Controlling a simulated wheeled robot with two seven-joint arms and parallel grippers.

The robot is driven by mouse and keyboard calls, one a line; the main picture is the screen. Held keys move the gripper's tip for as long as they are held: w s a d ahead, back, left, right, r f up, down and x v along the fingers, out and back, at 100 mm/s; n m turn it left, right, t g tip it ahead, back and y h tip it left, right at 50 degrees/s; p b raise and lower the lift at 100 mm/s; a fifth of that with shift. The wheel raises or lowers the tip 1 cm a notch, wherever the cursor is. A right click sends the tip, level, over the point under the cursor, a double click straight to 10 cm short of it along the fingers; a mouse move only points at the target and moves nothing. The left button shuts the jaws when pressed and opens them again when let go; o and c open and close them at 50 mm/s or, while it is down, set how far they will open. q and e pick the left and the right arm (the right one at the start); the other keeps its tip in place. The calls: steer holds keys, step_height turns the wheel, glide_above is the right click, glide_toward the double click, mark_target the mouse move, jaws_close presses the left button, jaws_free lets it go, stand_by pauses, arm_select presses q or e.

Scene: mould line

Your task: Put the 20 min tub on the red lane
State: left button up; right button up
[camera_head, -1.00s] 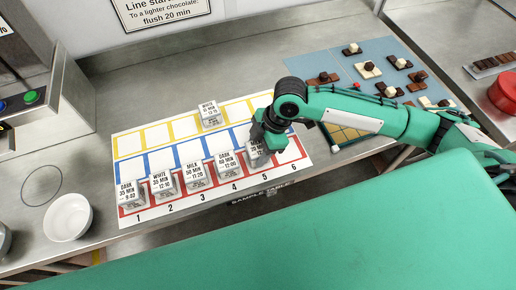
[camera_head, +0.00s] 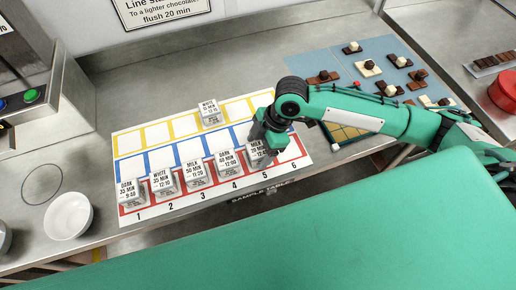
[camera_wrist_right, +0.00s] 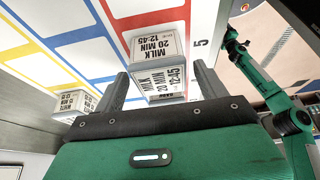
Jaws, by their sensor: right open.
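The 20 min tub (camera_head: 257,152), labelled milk 12:45, stands upright on the red lane (camera_head: 292,149) in column 5. The right wrist view shows its top and side labels (camera_wrist_right: 158,48) clearly. My right gripper (camera_head: 267,136) is above and behind the tub in the head view. In the right wrist view its two fingers (camera_wrist_right: 163,88) are spread, one to either side of the tub's near end, with gaps visible. My left arm shows at the right of the right wrist view; its gripper (camera_wrist_right: 237,47) is too small to read.
Several other tubs, such as the dark 40 min tub (camera_head: 228,163), stand in red columns 1 to 4. A white tub (camera_head: 210,113) is on the yellow lane (camera_head: 157,134). Red column 6 and the blue lane (camera_head: 160,160) look clear. A bowl (camera_head: 68,216) stands left.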

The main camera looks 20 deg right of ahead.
steer(key=b+v, duration=0.2)
steer(key=v, duration=0.9)
steer(key=shift+s+d, duration=0.1)
